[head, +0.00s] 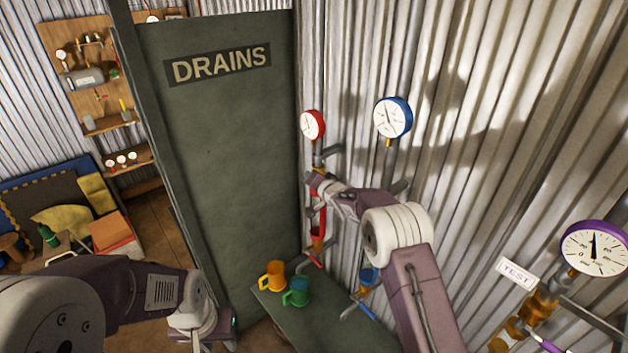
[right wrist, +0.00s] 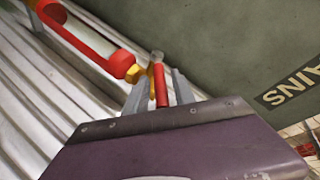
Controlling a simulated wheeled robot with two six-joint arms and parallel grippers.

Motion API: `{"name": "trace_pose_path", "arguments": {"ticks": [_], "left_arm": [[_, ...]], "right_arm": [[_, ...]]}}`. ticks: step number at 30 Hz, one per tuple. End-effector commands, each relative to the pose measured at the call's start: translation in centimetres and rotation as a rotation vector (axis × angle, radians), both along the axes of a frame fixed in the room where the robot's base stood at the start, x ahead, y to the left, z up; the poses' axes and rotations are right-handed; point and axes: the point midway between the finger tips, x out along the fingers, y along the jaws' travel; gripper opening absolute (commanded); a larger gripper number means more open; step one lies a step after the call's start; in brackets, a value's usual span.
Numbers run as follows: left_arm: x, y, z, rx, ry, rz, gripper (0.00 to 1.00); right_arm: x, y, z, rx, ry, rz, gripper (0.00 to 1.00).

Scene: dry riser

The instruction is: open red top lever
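The red top lever (right wrist: 161,86) has a red handle on a brass valve (right wrist: 137,73) beside the red pipe in the right wrist view. My right gripper (right wrist: 160,88) is open, with one finger on each side of the red handle and small gaps showing. In the head view my right gripper (head: 316,181) is at the red riser below the red gauge (head: 313,125) and hides the top lever. My left gripper (head: 205,335) hangs low at the bottom left, away from the riser; its fingers are not clear.
A dark green DRAINS panel (head: 225,150) stands left of the riser. A blue gauge (head: 393,117) and purple gauge (head: 595,248) are at right.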

Motion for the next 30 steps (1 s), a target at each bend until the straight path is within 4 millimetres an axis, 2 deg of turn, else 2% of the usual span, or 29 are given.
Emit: {"name": "trace_pose_path", "arguments": {"ticks": [11,14,24,30], "left_arm": [[0.0,0.0,-0.3,0.0,0.0,0.0,0.36],[0.0,0.0,-1.1,0.0,0.0,0.0,0.36],[0.0,0.0,-3.6,0.0,0.0,0.0,0.36],[0.0,0.0,-3.9,0.0,0.0,0.0,0.36]], "right_arm": [[-0.3,-0.1,0.1,0.002,-0.002,0.0,0.37],[-1.2,-0.4,0.3,0.003,-0.002,-0.001,0.37],[-6.6,-2.0,2.5,0.0,-0.003,-0.001,0.37],[-8.0,-2.4,3.2,0.001,0.0,-0.001,0.37]]}}
